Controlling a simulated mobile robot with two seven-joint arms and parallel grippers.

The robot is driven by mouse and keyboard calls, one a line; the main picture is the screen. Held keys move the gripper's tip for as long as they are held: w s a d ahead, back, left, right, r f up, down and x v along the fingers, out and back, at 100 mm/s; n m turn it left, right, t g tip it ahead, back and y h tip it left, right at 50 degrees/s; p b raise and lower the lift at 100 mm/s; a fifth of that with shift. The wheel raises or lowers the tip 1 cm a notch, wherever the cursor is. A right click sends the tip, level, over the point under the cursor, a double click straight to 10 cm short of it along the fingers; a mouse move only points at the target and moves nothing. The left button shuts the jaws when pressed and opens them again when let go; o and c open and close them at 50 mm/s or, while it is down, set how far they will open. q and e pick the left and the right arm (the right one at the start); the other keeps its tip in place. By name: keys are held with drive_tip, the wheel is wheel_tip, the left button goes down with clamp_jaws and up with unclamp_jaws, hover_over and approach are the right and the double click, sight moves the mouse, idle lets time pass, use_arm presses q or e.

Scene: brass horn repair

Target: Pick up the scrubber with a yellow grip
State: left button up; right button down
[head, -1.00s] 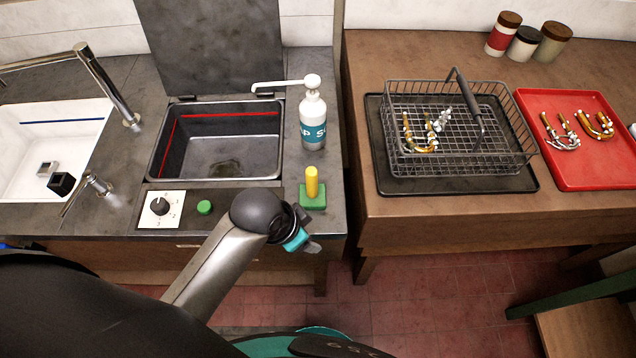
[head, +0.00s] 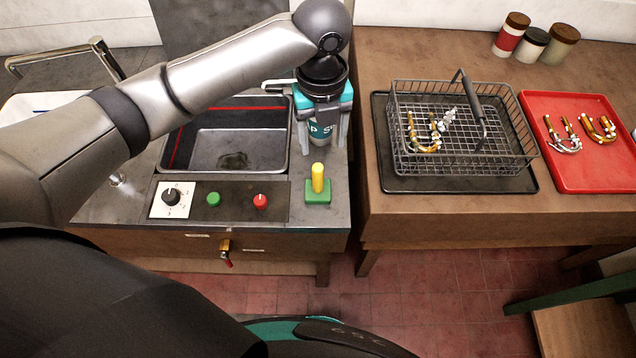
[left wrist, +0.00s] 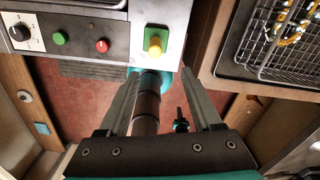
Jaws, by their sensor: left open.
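The scrubber has an upright yellow grip (head: 318,178) on a green block (head: 318,197). It stands at the front right corner of the sink counter. In the left wrist view its yellow grip (left wrist: 155,44) shows near the top, beyond the fingertips. My left gripper (head: 322,140) points down, open and empty, above the counter. In the head view it appears farther back than the scrubber and overlaps the soap bottle (head: 322,132), hiding most of it. In the left wrist view the gripper's fingers (left wrist: 161,76) are spread wide, apart from the scrubber. My right gripper is not in view.
Left of the scrubber is a control panel with a dial (head: 171,197), a green button (head: 213,199) and a red knob (head: 260,201). The sink basin (head: 225,170) lies behind. A wire basket (head: 510,160) and red tray (head: 560,180) are on the right table, across a gap.

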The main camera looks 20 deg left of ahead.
sight(320, 168)
use_arm(q)
drive_tip(key=shift+a+f+m, duration=0.2)
drive_tip(key=shift+a+m, duration=0.05)
drive_tip(key=shift+m, duration=0.05)
wheel_tip(320, 168, down, 9)
drive_tip(key=shift+w+f, duration=0.1)
drive_tip(key=shift+w+a+f, duration=0.1)
drive_tip(key=shift+f, duration=1.2)
drive_tip(key=shift+a+f, duration=0.1)
drive_tip(key=shift+f, duration=1.15)
clamp_jaws()
